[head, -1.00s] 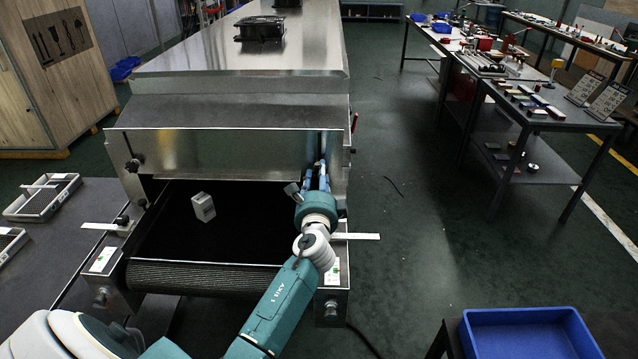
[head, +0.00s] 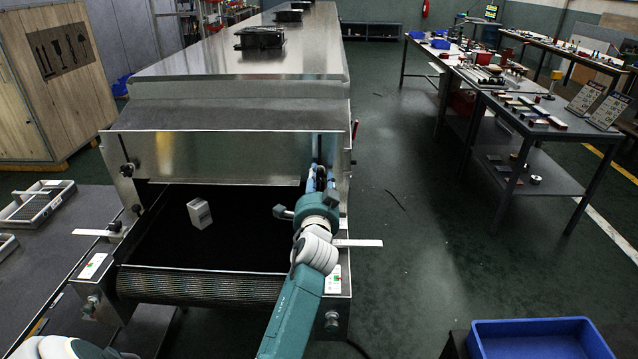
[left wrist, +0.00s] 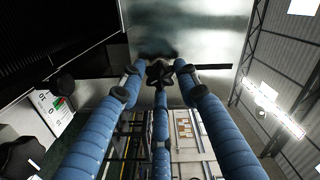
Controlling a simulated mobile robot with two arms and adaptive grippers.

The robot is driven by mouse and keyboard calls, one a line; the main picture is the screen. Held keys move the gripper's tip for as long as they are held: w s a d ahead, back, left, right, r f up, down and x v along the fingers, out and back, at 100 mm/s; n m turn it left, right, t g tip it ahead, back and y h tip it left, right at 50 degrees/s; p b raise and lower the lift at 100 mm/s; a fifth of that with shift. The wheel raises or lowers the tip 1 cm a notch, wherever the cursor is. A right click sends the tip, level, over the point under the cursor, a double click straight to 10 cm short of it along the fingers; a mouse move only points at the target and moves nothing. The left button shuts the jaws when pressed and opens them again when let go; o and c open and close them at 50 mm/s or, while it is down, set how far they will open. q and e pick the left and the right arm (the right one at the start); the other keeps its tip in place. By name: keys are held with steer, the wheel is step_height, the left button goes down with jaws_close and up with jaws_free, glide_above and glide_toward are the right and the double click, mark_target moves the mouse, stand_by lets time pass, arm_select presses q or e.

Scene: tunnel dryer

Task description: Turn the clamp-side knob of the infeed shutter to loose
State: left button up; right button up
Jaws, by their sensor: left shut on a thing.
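The infeed shutter (head: 225,155) is a shiny metal plate across the dryer mouth. A black knob (head: 127,169) sits at its left end. Another black knob, star-shaped, shows in the left wrist view (left wrist: 159,73); in the head view my gripper hides it at the shutter's right end. My left gripper (head: 318,178) is shut on this star knob, with its blue fingers around it, also in the left wrist view (left wrist: 158,80). I cannot read a loose or tight mark on the knob. My right gripper is not in view.
A pale box (head: 199,213) lies on the black belt (head: 160,240) left of my arm. A blue tray (head: 540,340) is at the lower right.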

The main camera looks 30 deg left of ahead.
arm_select(q)
steer(key=shift+f+n, duration=0.15)
steer(key=shift+n, duration=0.25)
steer(key=o, duration=1.1)
steer(key=shift+o, duration=0.2)
steer(key=v, duration=0.7)
steer(key=shift+s, duration=0.25)
steer(key=shift+d, duration=0.15)
